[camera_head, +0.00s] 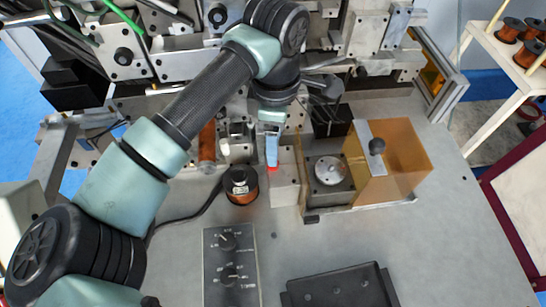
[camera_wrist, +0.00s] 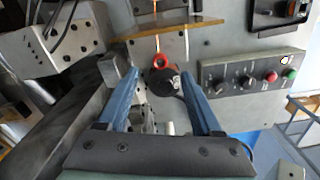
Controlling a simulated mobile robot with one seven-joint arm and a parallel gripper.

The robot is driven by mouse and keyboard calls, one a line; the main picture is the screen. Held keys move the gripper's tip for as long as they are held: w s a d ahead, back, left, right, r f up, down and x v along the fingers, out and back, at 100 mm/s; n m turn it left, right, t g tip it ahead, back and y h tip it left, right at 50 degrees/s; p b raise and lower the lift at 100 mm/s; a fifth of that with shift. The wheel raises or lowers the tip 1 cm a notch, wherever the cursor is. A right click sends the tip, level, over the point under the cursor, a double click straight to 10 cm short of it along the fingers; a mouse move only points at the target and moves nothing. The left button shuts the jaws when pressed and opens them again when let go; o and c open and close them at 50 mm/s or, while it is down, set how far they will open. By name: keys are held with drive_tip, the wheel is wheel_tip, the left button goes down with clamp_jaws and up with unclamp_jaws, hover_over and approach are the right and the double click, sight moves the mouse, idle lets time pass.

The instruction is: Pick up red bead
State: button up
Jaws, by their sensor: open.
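The red bead (camera_wrist: 163,60) shows as a small red ring just beyond my fingertips in the wrist view, roughly midway between them. A thin copper-coloured wire appears to meet it from above. In the head view a small red patch of it (camera_head: 272,169) shows at the tip of my gripper (camera_head: 271,150), largely hidden by the blue finger. In the wrist view my gripper (camera_wrist: 158,74) has its two blue fingers apart, with nothing held. A dark round part (camera_wrist: 163,83) lies behind the bead; I cannot tell the depth between bead and fingertips.
A copper wire spool (camera_head: 241,185) stands left of my gripper. A pale block (camera_head: 285,188) and an amber guard (camera_head: 407,155) are close on the right. A knob panel (camera_head: 231,270) and black tray (camera_head: 338,288) lie in front. The winder's metal parts crowd the back.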

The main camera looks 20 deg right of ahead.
drive_tip(key=shift+a+f+p, duration=0.15)
drive_tip(key=shift+f+p, duration=1.1)
drive_tip(key=shift+f, duration=1.8)
clamp_jaws()
